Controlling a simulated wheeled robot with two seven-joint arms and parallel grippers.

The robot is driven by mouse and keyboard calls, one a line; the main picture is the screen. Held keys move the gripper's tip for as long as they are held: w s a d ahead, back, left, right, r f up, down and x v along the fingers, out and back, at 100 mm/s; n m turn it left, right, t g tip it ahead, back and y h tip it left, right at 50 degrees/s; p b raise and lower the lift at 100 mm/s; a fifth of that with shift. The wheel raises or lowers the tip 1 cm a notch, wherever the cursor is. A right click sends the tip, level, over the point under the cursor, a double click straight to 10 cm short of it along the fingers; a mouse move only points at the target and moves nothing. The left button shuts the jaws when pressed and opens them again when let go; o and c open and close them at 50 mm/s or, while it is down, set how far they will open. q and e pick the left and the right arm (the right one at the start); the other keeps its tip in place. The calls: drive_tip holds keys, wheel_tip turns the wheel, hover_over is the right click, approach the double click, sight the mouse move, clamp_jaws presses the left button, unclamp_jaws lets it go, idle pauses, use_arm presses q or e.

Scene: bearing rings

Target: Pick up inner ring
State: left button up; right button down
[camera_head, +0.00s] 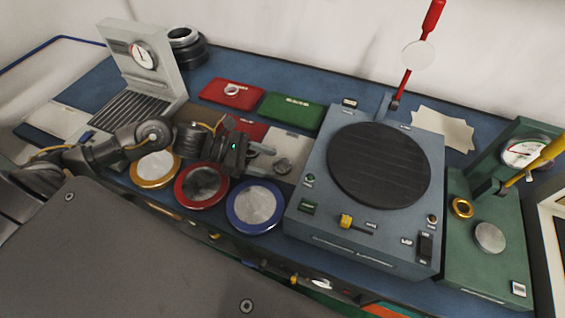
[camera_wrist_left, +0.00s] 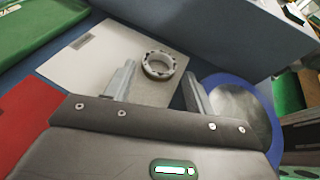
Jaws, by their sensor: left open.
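A small silver ring (camera_wrist_left: 158,65) with dark gaps around it lies flat on a grey plate (camera_wrist_left: 152,92) in the left wrist view. In the head view the same ring (camera_head: 282,165) is small, just right of my left gripper (camera_head: 263,160). My left gripper (camera_wrist_left: 158,78) is open and empty, with one finger on each side of the ring's near edge. I cannot tell how high the fingers are above it. Another silver ring (camera_head: 232,90) lies on a red tray. Which one is the inner ring is not marked. My right gripper is not in view.
Round dishes with gold (camera_head: 155,168), red (camera_head: 202,184) and blue (camera_head: 256,207) rims line the front edge. A blue-grey machine with a black disc (camera_head: 379,165) stands to the right. A green tray (camera_head: 292,111) lies behind. A gold ring (camera_head: 461,208) sits on a green gauge stand.

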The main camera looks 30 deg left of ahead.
use_arm(q)
drive_tip(key=shift+x, duration=1.15)
drive_tip(key=shift+c, duration=0.8)
drive_tip(key=c, duration=0.6)
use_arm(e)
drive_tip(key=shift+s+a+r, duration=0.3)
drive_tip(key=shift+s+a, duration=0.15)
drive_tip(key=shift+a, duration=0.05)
